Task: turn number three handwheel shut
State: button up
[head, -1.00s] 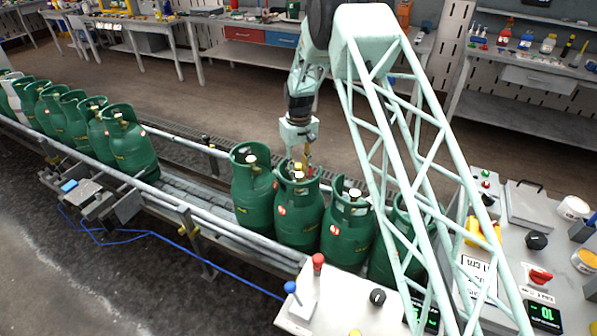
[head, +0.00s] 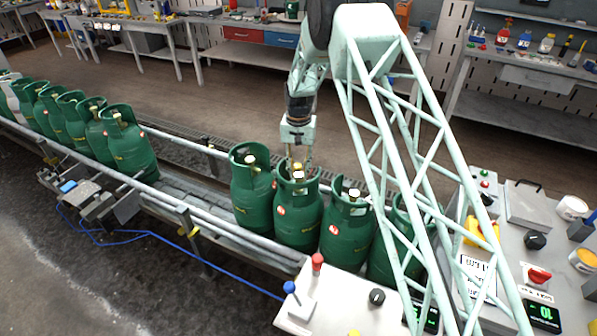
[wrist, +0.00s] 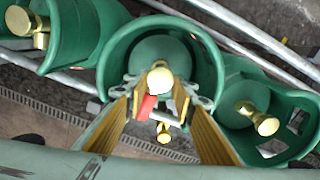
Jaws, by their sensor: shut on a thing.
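Several green gas cylinders stand on the conveyor, each with a brass valve inside its collar. No cylinder numbers are readable. My gripper (head: 299,164) points down into the collar of the second cylinder (head: 298,218) from the left in the nearer group. In the wrist view my gripper (wrist: 160,88) has its two yellow-brown fingers either side of that cylinder's brass handwheel (wrist: 159,77), shut on it. A small red part (wrist: 148,107) shows between the fingers. The fingers hide some of the valve. The cylinder stands upright.
Neighbouring cylinders (head: 252,192) and (head: 347,226) stand close on both sides, their collars near my gripper. Conveyor rails (head: 225,225) run along the row. A control bench (head: 340,305) is at front right. The floor behind the conveyor is clear.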

aim_at(299, 174)
jog(key=shift+o, duration=0.2)
jog(key=shift+c, duration=0.2)
jog(key=o, duration=0.9)
jog(key=shift+r, duration=0.2)
notch_tip(299, 174, up, 12)
jog(key=shift+f, duration=0.2)
dwell(0.5)
